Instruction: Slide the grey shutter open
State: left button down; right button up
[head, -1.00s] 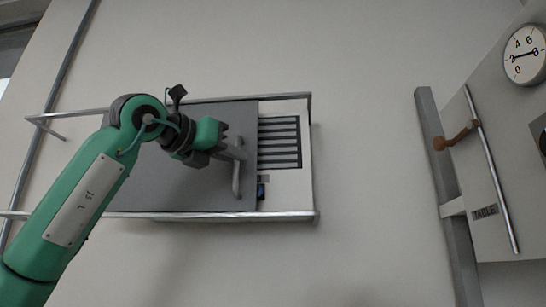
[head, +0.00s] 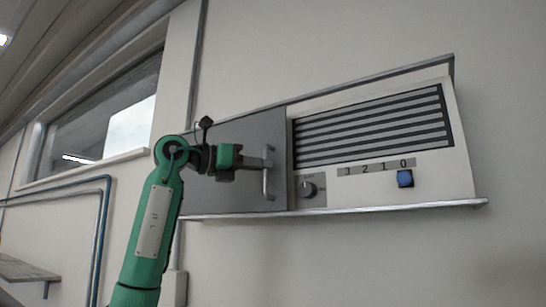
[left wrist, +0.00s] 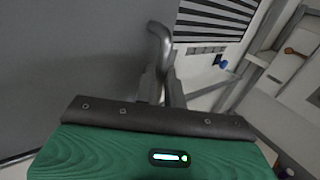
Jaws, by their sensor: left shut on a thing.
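The grey shutter (head: 240,186) is a flat panel held between an upper and a lower metal rail. It covers the left part of a white wall unit. A light grey upright handle (head: 265,183) stands near its right edge. My left gripper (head: 264,163) is shut on the handle. In the left wrist view, the gripper's fingers (left wrist: 160,88) close around the lower part of the handle (left wrist: 158,45), with the shutter (left wrist: 70,50) to the left. My right gripper is not in view.
The uncovered white panel (head: 330,205) shows a dark slatted vent (head: 372,128), a round knob (head: 307,189), a strip with numbers (head: 376,167) and a blue knob (head: 405,178). The lower rail (head: 400,207) runs on past them. A window and blue pipes are at left.

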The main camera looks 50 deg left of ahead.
pick_arm(q)
jog(key=shift+a, duration=0.15)
jog(key=c, duration=1.5)
grip_release()
jog(key=shift+s, duration=0.1)
jog(key=b+v, duration=0.2)
jog(key=v, duration=1.1)
jog(key=shift+s, duration=0.35)
jog(key=shift+w+r, duration=0.1)
jog(key=shift+w, duration=0.05)
